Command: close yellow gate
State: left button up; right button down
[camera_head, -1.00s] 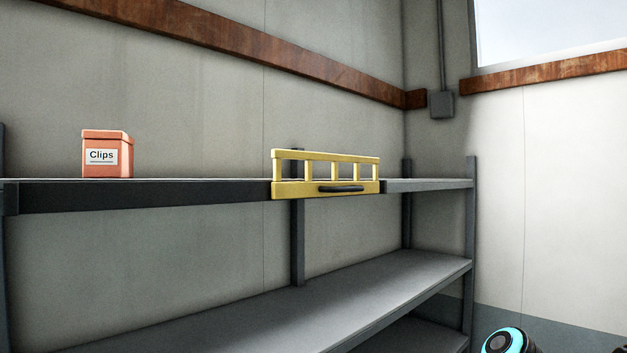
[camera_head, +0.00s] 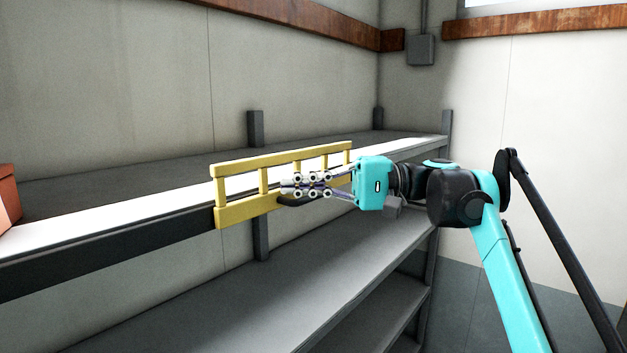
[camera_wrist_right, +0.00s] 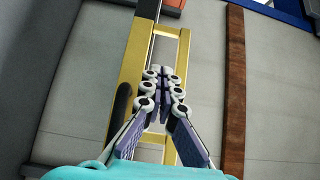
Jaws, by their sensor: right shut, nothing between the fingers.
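The yellow gate (camera_head: 235,213) is at the front edge of the upper shelf and looks in line with that edge. Its dark handle (camera_head: 292,200) is on the lower rail, partly hidden by my right gripper (camera_head: 287,187). The right gripper is shut and empty, reaching from the right across the front of the gate at bar height, just above the handle. In the right wrist view the gate (camera_wrist_right: 131,75) runs up the picture behind the fingers (camera_wrist_right: 158,75), with the handle (camera_wrist_right: 122,103) to their left. I cannot tell whether the fingers touch the gate. My left gripper is not in view.
The orange box (camera_head: 8,200) stands on the upper shelf (camera_head: 110,215) at the left edge. The lower shelf (camera_head: 300,290) is bare where it shows. A dark post (camera_head: 255,130) rises behind the gate. Walls close off the back and right.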

aim_at(223, 192)
jog(key=s+a, duration=0.1)
jog(key=a, duration=0.1)
jog(key=s+a, duration=0.1)
jog(key=a, duration=0.1)
jog(key=s+a+p, duration=0.1)
jog(key=a, duration=0.2)
jog(key=shift+s, duration=0.4)
jog(key=shift+w, duration=0.1)
jog(key=shift+s+a, duration=0.15)
jog(key=shift+s, duration=0.25)
jog(key=s+a, duration=1.1)
jog(key=s, duration=0.4)
jog(key=s+a, duration=1)
jog(key=s, duration=0.4)
jog(key=shift+s+a, duration=0.35)
jog(key=shift+s, duration=0.05)
